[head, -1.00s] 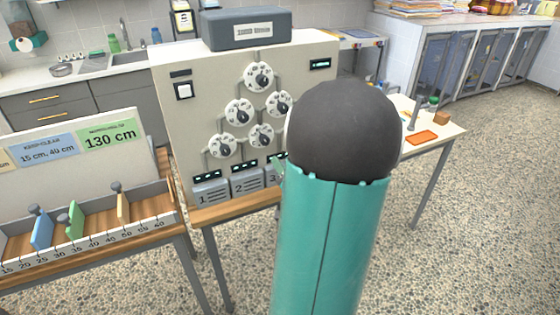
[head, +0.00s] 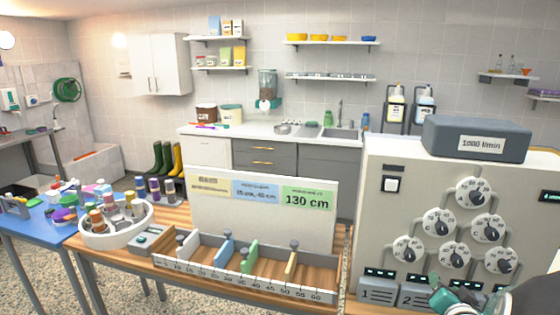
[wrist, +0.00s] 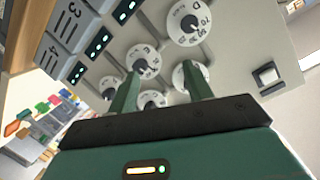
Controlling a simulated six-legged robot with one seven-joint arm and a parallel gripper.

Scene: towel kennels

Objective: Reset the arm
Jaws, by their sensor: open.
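My gripper (wrist: 164,82) is open and empty in the wrist view. Its two green fingers stand apart in front of the panel with dials (wrist: 235,60), and I cannot tell how close they are to it. In the head view, part of my teal and dark arm shows at the lower right corner, in front of the foot of the beige dial panel (head: 385,235). The panel has several white dials with black knobs, a switch, and numbered grey blocks below. A grey box (head: 475,139) marked 1000 l/min sits on top.
A wooden table left of the panel holds a ruled rack (head: 190,271) with coloured sliders and a sign board (head: 310,222) reading 130 cm. A white round tray (head: 120,238) of bottles stands further left. A counter (head: 215,131) with a sink is behind.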

